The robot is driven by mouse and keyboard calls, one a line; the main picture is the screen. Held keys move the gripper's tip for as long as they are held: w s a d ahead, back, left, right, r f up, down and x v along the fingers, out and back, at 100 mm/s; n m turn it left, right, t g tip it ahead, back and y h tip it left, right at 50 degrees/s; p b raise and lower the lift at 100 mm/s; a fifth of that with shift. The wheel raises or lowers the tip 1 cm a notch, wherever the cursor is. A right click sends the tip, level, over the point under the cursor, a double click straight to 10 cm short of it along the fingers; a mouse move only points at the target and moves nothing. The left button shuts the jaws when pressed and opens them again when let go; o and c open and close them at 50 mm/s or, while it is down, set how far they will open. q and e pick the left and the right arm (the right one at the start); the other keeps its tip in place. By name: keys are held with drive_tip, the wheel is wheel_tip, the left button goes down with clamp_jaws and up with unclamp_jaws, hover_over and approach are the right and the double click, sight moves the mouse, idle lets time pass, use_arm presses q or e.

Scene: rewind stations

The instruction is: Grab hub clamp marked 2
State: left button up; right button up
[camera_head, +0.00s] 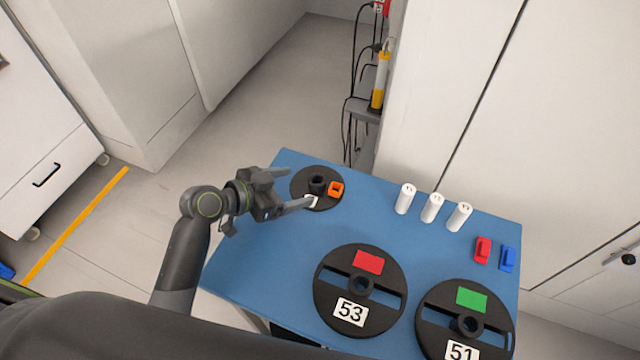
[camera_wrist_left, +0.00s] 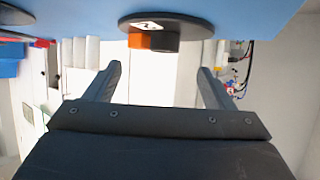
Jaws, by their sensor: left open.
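A round black disc (camera_head: 325,202) lies at the table's far left corner. It carries a black post (camera_head: 317,183), an orange block (camera_head: 336,188) to the post's right, and a white label (camera_head: 311,201). The label's mark is too small to read in the head view; in the left wrist view the label (camera_wrist_left: 147,24) seems to bear a 2, seen turned. That view also shows the orange block (camera_wrist_left: 141,40). My left gripper (camera_head: 298,187) is open and empty at the disc's left edge, its lower finger overlapping the label in the picture. My right gripper is not in view.
The blue table (camera_head: 265,255) holds two slotted black reels, one labelled 53 (camera_head: 326,305) and one labelled 51 (camera_head: 435,310). Three white cylinders (camera_head: 431,208) stand along the back edge. A red piece (camera_head: 482,250) and a blue piece (camera_head: 508,259) lie at the right.

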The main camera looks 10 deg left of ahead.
sight(324, 181)
use_arm(q)
drive_tip(key=shift+p+x, duration=0.7)
drive_tip(key=shift+x, duration=2.65)
drive_tip(key=shift+c, duration=0.3)
drive_tip(key=c, duration=1.4)
drive_tip(key=shift+c, duration=0.4)
drive_tip(key=shift+r, duration=0.1)
